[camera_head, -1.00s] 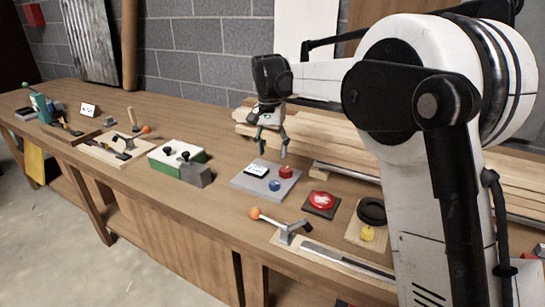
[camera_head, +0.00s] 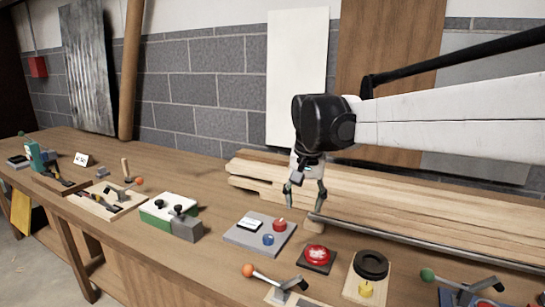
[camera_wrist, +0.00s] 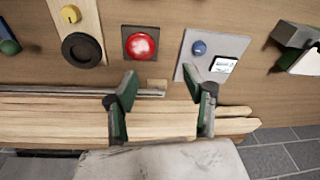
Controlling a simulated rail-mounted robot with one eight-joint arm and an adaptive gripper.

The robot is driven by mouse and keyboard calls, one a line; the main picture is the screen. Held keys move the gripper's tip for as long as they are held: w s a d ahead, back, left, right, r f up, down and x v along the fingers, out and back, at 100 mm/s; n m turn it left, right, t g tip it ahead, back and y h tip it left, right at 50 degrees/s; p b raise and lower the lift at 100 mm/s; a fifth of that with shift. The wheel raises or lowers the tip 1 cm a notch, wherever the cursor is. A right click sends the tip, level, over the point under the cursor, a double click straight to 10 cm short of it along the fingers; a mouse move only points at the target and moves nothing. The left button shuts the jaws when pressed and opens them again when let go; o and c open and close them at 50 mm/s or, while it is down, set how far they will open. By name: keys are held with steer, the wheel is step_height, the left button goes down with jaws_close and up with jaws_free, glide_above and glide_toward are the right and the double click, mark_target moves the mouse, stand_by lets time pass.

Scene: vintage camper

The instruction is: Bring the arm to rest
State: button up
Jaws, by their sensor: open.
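My gripper (camera_head: 305,192) hangs at the end of my white arm, pointing down above the workbench, in front of the stacked boards. Its two fingers are spread with nothing between them. In the wrist view my gripper (camera_wrist: 160,105) shows its green-padded fingers apart, with boards behind them. It looks clear of the bench devices and holds nothing. I cannot tell its exact height above the boards.
The workbench (camera_head: 120,172) holds a grey panel (camera_head: 240,238) with red and blue knobs, a red button (camera_head: 317,254), a black ring on a wooden plate (camera_head: 371,264), a green-white box (camera_head: 158,205) and lever clamps. Stacked boards (camera_head: 400,210) and a metal rod (camera_head: 400,244) lie behind.

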steer(key=s+d+f+t, duration=0.1)
steer(key=s+d, duration=0.3)
steer(key=s, duration=0.5)
steer(key=s+d+f+n+t, duration=0.1)
steer(key=s+d+f, duration=0.3)
steer(key=s, duration=0.4)
steer(key=s+d+f+n+t, duration=0.1)
steer(key=s+d+f+t, duration=0.2)
steer(key=s, duration=0.6)
steer(key=shift+s+d, duration=0.35)
steer(key=shift+d, duration=0.25)
